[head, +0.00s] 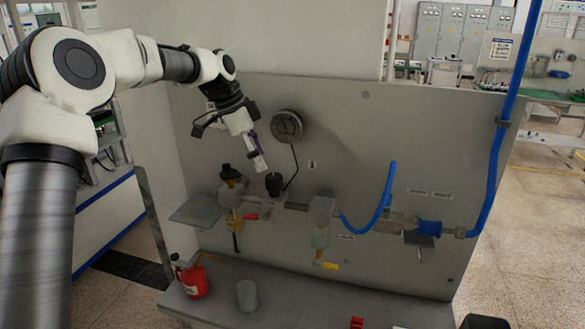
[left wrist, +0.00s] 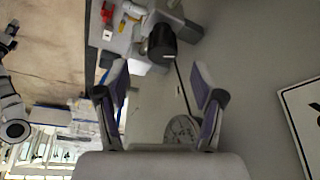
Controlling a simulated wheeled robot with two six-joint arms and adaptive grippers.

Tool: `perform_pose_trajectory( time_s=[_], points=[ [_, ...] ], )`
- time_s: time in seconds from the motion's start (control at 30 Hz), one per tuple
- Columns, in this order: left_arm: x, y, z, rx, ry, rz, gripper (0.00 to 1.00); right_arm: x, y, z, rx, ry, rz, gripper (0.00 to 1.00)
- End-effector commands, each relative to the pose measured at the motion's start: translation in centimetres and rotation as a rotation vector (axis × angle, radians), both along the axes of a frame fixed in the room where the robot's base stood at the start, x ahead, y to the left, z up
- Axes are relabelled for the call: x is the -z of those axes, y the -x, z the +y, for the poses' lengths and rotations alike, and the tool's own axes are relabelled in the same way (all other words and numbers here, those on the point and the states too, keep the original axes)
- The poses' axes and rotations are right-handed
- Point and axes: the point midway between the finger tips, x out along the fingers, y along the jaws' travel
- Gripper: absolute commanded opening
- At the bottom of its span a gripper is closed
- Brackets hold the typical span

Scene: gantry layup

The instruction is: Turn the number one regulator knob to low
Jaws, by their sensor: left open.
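The black regulator knob (head: 274,183) sits on top of a grey regulator body (head: 271,206) on the panel, left of a small plate marked 1 (head: 312,164). In the left wrist view the knob (left wrist: 161,43) lies just beyond and between the fingertips. My left gripper (head: 261,168) is above and slightly left of the knob, pointing down, open and empty. Its two fingers are spread apart in the left wrist view (left wrist: 160,75), with a gap to the knob. The knob's setting marks are too small to read. My right gripper is not in view.
A round gauge (head: 287,126) is on the panel close to the left gripper, with a thin black line running down. A valve with a black top (head: 229,173) stands left of the knob. Blue hose (head: 386,190) is at the right. A red can (head: 193,279) and grey cup (head: 247,295) stand below.

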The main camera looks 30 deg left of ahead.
Motion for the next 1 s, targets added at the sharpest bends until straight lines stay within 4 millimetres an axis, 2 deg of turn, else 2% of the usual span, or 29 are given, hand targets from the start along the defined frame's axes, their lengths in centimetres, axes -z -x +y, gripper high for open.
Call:
perform_pose_trajectory(
  time_s=[0.03,0.13,0.5,0.63,0.83,1.0],
  points=[
    [-0.7,0.0,-0.1,-0.002,0.012,-0.001,0.68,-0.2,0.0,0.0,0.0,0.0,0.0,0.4],
    [-0.6,-0.1,-0.4,-0.002,0.022,0.001,0.68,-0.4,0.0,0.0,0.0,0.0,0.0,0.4],
    [5.2,-1.6,-2.3,-0.001,0.018,0.004,0.68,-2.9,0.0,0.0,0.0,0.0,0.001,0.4],
    [6.2,-1.8,-2.6,-0.003,0.018,0.001,0.68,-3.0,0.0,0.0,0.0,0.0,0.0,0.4],
    [6.3,-1.9,-2.6,-0.002,0.018,-0.001,0.68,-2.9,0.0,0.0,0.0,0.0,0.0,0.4],
    [6.3,-1.8,-2.6,-0.002,0.018,0.0,0.08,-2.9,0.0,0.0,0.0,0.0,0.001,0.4]
  ],
)
